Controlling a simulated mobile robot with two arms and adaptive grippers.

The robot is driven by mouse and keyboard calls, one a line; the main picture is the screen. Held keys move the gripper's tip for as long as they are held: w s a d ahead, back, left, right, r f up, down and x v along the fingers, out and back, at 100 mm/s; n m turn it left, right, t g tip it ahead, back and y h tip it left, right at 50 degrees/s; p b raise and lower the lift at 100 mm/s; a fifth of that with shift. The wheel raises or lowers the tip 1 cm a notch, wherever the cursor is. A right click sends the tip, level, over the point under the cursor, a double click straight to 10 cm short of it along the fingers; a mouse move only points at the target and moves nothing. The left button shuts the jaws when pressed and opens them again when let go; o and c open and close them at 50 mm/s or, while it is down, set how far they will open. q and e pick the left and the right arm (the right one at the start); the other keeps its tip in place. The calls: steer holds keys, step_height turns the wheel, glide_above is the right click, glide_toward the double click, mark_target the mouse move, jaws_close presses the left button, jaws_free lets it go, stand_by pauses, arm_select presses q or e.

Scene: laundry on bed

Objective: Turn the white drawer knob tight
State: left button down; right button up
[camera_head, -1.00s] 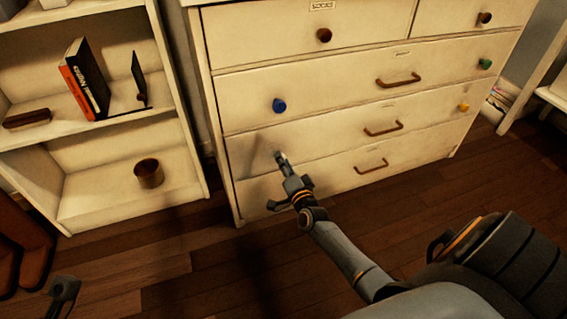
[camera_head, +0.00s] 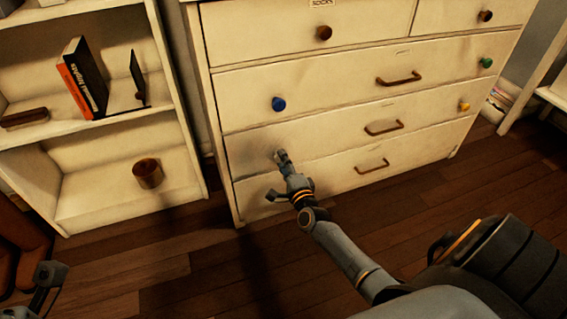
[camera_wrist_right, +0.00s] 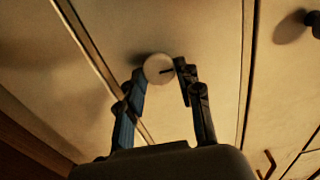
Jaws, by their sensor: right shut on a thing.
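The white knob (camera_wrist_right: 157,67), round with a dark mark on its face, sits on the cream drawer front, between the fingertips of my right gripper (camera_wrist_right: 161,74) in the wrist view. The fingers are shut on it from both sides. In the head view my right gripper (camera_head: 281,158) reaches the left end of the third drawer row, below the blue knob (camera_head: 279,104); the white knob is barely discernible there. Part of my left gripper (camera_head: 46,276) shows at the lower left corner. Its fingers are not clear enough to judge.
The dresser (camera_head: 228,185) has brown handles, a green knob (camera_head: 486,63) and a yellow knob (camera_head: 464,106). An open shelf (camera_head: 180,120) with books and a brown cup (camera_head: 148,173) stands to its left. The wooden floor (camera_head: 190,270) in front is mostly bare.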

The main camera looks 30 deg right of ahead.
stand_by(0.3)
steer(key=o, duration=1.1)
steer(key=shift+o, duration=0.2)
steer(key=v, duration=1.2)
